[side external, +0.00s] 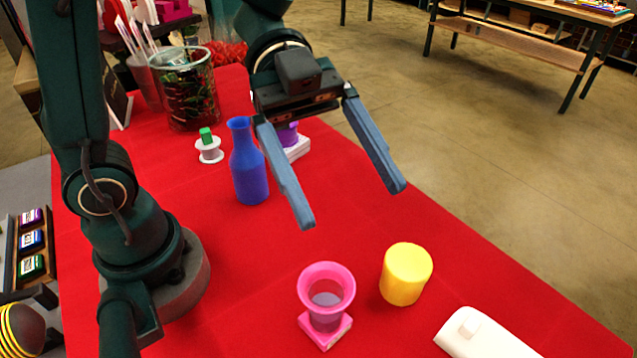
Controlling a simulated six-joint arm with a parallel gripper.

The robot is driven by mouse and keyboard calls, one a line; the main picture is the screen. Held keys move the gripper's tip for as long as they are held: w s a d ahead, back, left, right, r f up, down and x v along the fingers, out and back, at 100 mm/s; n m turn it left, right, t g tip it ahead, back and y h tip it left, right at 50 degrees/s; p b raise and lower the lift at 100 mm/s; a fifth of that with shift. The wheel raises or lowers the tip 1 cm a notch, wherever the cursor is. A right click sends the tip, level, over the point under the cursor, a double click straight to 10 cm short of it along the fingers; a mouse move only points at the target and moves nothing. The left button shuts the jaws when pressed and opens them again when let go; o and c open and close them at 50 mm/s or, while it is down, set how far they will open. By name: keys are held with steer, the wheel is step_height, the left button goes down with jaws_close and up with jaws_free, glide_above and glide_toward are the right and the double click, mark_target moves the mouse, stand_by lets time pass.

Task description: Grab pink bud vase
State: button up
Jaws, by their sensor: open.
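The pink bud vase (326,296) stands upright near the front of the red table, with a flared rim and a square pink base. Its inside looks greyish. My gripper (350,207) is open and empty, with its two blue-grey fingers spread wide. It hangs above the table, farther back than the vase, and is not touching it. The vase is in full view.
A yellow cylinder (406,273) stands close to the right of the vase. A white bottle-like object (484,336) lies at the front right. A blue bottle (247,165), a spool (209,150) and a glass container (184,88) stand farther back on the red table (240,270).

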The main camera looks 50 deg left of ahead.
mark_target(320, 280)
steer(key=shift+g, duration=0.7)
steer(key=f, duration=0.5)
steer(key=s+f, duration=0.1)
steer(key=f, duration=1)
steer(key=shift+s+a, duration=0.25)
steer(key=shift+s, duration=0.05)
steer(key=shift+y, duration=0.3)
steer(key=shift+x, duration=2.45)
steer(key=shift+r, duration=0.1)
jaws_close()
